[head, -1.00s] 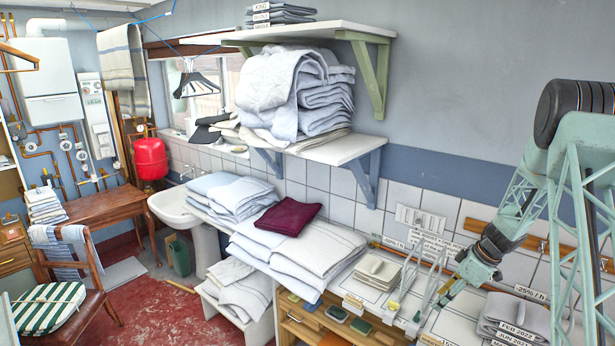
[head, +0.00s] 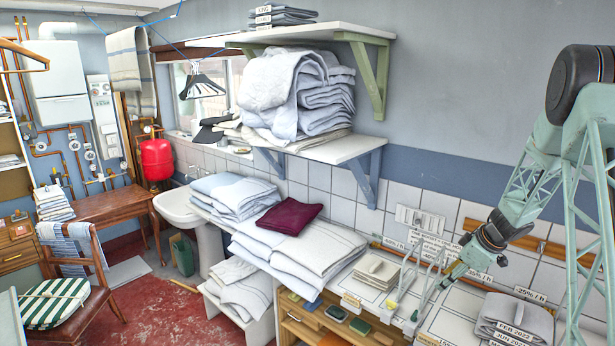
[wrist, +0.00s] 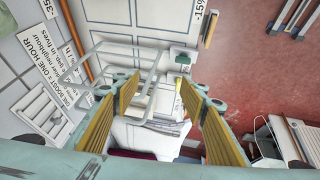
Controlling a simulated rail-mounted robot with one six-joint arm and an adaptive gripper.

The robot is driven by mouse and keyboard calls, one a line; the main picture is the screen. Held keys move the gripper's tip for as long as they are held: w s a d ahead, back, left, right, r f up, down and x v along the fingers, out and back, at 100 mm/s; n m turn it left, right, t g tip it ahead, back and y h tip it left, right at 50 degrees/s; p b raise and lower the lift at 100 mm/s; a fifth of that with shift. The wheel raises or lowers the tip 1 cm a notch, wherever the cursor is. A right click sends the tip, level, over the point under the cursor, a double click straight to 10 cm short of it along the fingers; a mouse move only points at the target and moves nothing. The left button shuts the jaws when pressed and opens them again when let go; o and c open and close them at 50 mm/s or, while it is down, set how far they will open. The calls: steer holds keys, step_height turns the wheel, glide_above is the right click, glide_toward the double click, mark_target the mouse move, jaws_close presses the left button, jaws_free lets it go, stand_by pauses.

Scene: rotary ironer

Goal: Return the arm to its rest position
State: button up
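My arm reaches in from the right of the head view, over the counter. My gripper (head: 442,287) hangs low and tilted at its end, beside the white wire rack (head: 408,278). In the wrist view my gripper (wrist: 161,92) has its two yellow-lined fingers spread wide, with nothing held between them. The wire rack also shows in the wrist view (wrist: 113,58), behind the left finger. Whether the fingers touch the rack I cannot tell.
A folded maroon cloth (head: 289,216) lies on white linen stacks (head: 305,248) left of the rack. Grey labelled cloths (head: 515,318) lie to the right. A shelf (head: 345,148) with piled linen hangs above the counter. The wall right of the shelves is bare.

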step_height(320, 180, up, 20)
steer(key=w+a+f+m+t+h+b, duration=0.1)
steer(key=a+m+t+h+b, duration=0.15)
steer(key=t+h+b, duration=0.2)
steer(key=s+a+r+m+h+b, duration=0.2)
steer(key=s+r+m+b, duration=0.25)
steer(key=s+r, duration=0.65)
steer(key=s+a+f+m+g+b, duration=0.1)
steer(key=s+a+b, duration=0.2)
steer(key=s, duration=0.8)
steer(key=s+a+f+m+g+b, duration=0.1)
steer(key=s+a+g+b, duration=0.2)
steer(key=s, duration=0.9)
steer(key=s+a+f+y+b, duration=0.1)
steer(key=s+a+f, duration=0.2)
steer(key=s, duration=0.6)
steer(key=s+a+f+g+y+b, duration=0.1)
steer(key=s+a+f, duration=0.3)
steer(key=s+a, duration=0.4)
steer(key=s+a+f+y+b, duration=0.2)
steer(key=s+a, duration=0.4)
steer(key=s, duration=0.3)
step_height(320, 180, down, 2)
steer(key=shift+s+f+m+b, duration=0.1)
steer(key=shift+s+m+b, duration=0.25)
steer(key=shift+b, duration=0.3)
